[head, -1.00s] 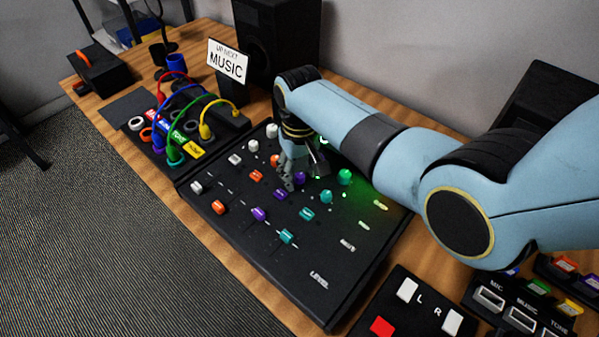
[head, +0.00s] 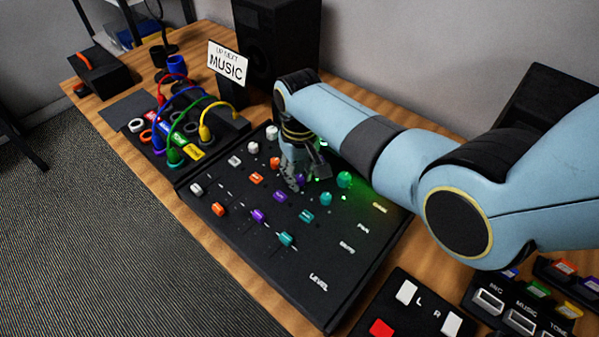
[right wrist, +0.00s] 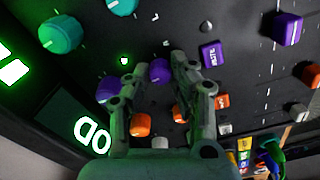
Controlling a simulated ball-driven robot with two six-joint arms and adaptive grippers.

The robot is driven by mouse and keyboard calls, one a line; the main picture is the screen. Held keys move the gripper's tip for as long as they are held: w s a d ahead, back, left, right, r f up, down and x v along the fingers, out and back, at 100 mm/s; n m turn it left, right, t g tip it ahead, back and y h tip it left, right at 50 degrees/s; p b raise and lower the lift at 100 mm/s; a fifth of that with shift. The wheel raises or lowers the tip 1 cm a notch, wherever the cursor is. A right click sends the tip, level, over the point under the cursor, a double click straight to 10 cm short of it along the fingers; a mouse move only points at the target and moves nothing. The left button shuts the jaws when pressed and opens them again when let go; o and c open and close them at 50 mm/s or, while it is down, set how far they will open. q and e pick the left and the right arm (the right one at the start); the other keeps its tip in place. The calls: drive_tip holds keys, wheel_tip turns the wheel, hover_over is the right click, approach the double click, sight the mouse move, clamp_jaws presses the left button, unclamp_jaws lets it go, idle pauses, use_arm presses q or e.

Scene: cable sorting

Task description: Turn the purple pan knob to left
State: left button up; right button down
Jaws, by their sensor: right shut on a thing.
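The purple pan knob (right wrist: 159,71) sits between the two fingers of my right gripper in the right wrist view. In the head view my right gripper (head: 296,181) points down onto the mixing panel (head: 270,255) and largely hides this knob. The right gripper is shut on the knob. Another purple knob (right wrist: 108,90), in the gain row, lies just outside the left finger. A purple mute button (right wrist: 210,54) lies to the right of the fingers. My left gripper is not in view.
Teal knobs (right wrist: 60,35) and orange knobs (right wrist: 140,125) stand close around the gripper. A patch bay with coloured cables (head: 205,133) lies left of the panel. A MUSIC sign (head: 228,62) and a speaker (head: 285,40) stand behind. A switch box (head: 410,315) lies at the front right.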

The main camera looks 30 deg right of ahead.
sight(299, 178)
drive_tip(key=n+p, duration=0.2)
drive_tip(key=n, duration=0.1)
drive_tip(key=shift+r, duration=0.1)
drive_tip(key=n+p, duration=0.2)
drive_tip(key=n, duration=0.2)
drive_tip(key=shift+n, duration=0.4)
drive_tip(key=n+p, duration=0.1)
drive_tip(key=n, duration=0.3)
drive_tip(key=shift+n, duration=0.3)
drive_tip(key=n, duration=0.5)
drive_tip(key=shift+p, duration=0.4)
drive_tip(key=shift+n, duration=0.3)
drive_tip(key=c, duration=1.1)
unclamp_jaws()
drive_tip(key=shift+c, duration=0.2)
wheel_tip(299, 178, up, 12)
